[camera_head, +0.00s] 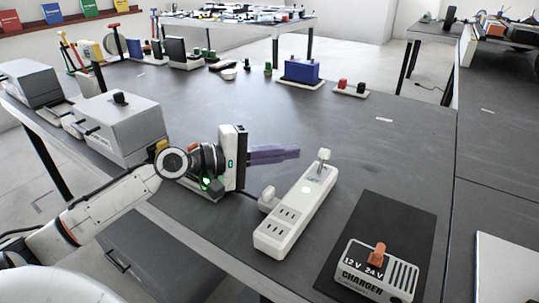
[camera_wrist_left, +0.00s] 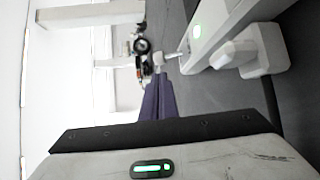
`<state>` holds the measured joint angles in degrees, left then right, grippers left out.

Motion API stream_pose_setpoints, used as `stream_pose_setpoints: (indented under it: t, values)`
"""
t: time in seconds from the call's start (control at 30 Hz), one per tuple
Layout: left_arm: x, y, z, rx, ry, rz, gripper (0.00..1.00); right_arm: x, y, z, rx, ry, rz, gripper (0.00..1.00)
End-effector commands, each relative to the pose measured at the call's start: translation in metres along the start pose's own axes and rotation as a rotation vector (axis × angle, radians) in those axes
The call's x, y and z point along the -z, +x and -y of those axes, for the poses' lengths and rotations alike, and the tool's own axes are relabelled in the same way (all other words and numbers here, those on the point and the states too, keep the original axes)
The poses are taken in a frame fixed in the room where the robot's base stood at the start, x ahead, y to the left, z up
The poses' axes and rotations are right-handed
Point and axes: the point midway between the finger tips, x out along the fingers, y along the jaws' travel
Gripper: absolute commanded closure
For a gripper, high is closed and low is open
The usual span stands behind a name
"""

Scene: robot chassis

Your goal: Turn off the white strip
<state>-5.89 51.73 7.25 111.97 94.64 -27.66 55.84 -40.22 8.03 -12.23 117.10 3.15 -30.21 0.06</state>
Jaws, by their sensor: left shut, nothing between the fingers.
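The white strip (camera_head: 296,212) lies on the dark table, running diagonally, with several sockets at its near end. The fingers also show in the left wrist view (camera_wrist_left: 158,98). My right gripper is out of view.
A charger (camera_head: 374,270) with an orange switch stands on a black mat (camera_head: 400,222) at the right. Grey machines (camera_head: 119,127) stand at the left. The table right of the strip's far end is clear.

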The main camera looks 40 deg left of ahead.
Motion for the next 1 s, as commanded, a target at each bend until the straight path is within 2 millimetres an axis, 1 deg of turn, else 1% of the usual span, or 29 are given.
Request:
stream_pose_setpoints:
  t: [0.03, 0.1, 0.2, 0.33, 0.5, 0.8, 0.87, 1.0]
  values:
    - [0.0, -0.009, 0.003, 0.002, -0.003, -0.002, 1.0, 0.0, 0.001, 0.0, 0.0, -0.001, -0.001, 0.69]
    - [0.0, -0.019, 0.003, 0.003, -0.003, -0.001, 1.0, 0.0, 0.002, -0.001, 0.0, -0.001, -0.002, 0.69]
    - [0.0, -0.03, 0.001, 0.0, -0.004, 0.0, 1.0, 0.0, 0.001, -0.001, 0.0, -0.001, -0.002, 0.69]
    - [0.0, -0.041, 0.001, -0.001, -0.002, 0.0, 1.0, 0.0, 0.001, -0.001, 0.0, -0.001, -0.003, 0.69]
    - [0.0, -0.045, 0.0, -0.001, 0.0, 0.0, 1.0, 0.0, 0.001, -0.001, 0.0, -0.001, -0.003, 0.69]
    - [0.0, -0.045, -0.001, -0.001, 0.0, 0.0, 1.0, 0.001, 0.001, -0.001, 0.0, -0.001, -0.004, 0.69]
    - [0.0, -0.046, -0.005, -0.001, 0.0, 0.0, 1.0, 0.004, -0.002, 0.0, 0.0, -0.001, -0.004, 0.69]
    - [-0.003, -0.049, -0.025, 0.0, 0.002, 0.0, 1.0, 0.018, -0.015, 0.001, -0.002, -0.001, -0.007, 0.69]
